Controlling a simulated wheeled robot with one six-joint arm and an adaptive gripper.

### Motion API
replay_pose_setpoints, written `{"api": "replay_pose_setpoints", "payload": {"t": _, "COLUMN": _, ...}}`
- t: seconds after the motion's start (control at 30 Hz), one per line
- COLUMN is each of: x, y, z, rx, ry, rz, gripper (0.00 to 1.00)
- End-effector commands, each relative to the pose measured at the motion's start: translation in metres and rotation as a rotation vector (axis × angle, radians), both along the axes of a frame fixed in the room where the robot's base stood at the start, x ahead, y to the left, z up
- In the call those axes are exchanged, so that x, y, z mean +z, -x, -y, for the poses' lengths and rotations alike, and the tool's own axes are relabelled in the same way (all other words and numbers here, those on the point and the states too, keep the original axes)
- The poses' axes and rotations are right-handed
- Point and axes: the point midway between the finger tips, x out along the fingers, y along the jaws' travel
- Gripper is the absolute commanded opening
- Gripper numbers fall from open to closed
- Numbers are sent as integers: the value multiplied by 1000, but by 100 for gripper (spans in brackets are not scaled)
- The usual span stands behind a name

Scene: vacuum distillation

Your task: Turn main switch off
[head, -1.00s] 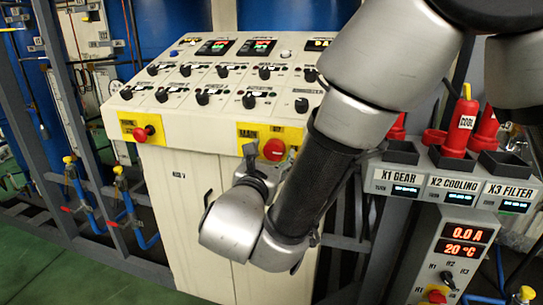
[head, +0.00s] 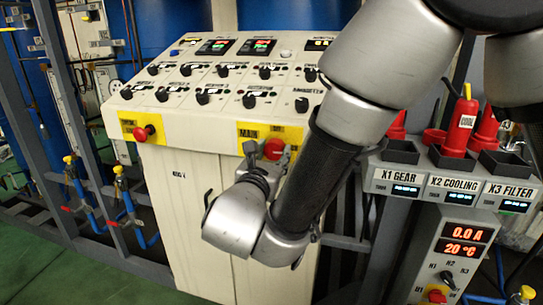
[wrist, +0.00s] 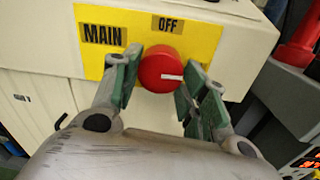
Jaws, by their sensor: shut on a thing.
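The main switch (wrist: 160,70) is a round red knob with a white pointer line, on a yellow plate (wrist: 95,52) marked MAIN and OFF. In the wrist view the white line lies nearly level, pointing right. The knob also shows in the head view (head: 275,148), on the cabinet's front face. My gripper (wrist: 158,82) has one green-padded finger on each side of the knob, shut on it. In the head view my gripper (head: 262,155) reaches up to the knob from below and partly covers it.
The beige control cabinet (head: 190,190) carries rows of black knobs above the switch. Another red knob (head: 143,133) on a yellow plate is at left. At right stands a rack with X1 GEAR, X2 COOLING and X3 FILTER labels and red bottles (head: 461,125).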

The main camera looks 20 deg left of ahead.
Motion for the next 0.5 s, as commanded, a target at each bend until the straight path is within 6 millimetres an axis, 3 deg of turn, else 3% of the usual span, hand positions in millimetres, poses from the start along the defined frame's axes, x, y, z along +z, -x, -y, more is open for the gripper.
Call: {"api": "replay_pose_setpoints", "payload": {"t": 0.5, "x": 1, "y": 0, "z": 1, "rx": 0, "ry": 400, "rz": 0, "gripper": 20}}
